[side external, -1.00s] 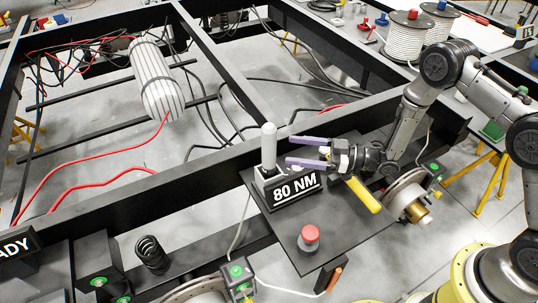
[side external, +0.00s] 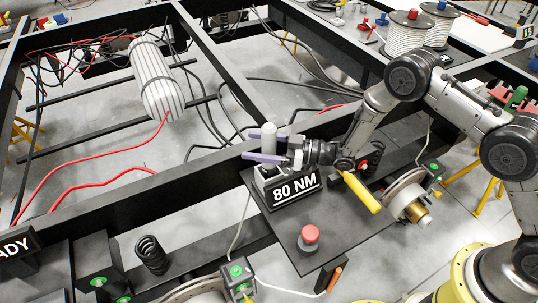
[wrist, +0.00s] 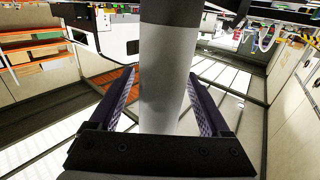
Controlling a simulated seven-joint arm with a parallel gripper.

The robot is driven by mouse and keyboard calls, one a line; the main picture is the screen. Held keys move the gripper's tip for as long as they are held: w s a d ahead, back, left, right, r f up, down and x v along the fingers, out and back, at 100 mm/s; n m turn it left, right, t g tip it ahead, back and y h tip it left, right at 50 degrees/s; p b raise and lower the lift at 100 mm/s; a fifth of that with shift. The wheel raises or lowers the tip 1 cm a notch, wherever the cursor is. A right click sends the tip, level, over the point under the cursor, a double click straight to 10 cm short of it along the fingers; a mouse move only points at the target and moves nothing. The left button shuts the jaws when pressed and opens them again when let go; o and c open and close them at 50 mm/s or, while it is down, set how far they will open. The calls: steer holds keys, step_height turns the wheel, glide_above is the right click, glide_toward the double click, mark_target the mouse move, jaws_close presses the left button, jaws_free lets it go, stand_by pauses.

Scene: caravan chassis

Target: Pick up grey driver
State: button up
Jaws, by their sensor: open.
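The grey driver (side external: 269,145) stands upright in the black holder (side external: 261,187) labelled 80 NM. Its lower part is hidden behind a finger and the holder. My gripper (side external: 247,145) lies level with its two purple fingers either side of the driver, open. In the wrist view the driver's grey shaft (wrist: 163,85) runs up between the open fingers, with a visible gap to each, and a darker band crosses it higher up.
A black panel (side external: 325,225) carries the holder, a red push button (side external: 310,234) and a yellow-handled tool (side external: 360,190) close to my wrist. A black chassis rail (side external: 200,170) runs behind the holder. Cables hang in the frame beyond.

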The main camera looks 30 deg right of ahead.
jaws_close()
stand_by(0.3)
stand_by(0.5)
stand_by(0.5)
steer(key=shift+r, duration=0.15)
